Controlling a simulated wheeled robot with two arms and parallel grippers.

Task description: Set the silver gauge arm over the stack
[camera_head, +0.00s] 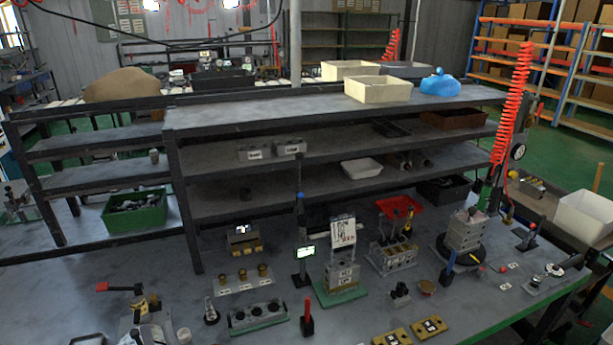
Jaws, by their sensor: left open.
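The stack (466,231) of silver valve blocks stands upright on a black round plate (460,255) at the right of the bench. A silver piece with a round head (552,269) lies at the bench's right edge, apart from the stack. It looks like the gauge arm, but it is too small to be sure. My left gripper is hard to make out among the parts at the lower left; it is open, well away from the stack. My right gripper does not show.
A block on a green plate (341,290) stands mid-bench, with a small screen (305,253) beside it. A red post (307,318) and yellow plates (411,331) are near the front. A red coiled hose (512,105) hangs behind the stack. Shelves (330,150) close off the back.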

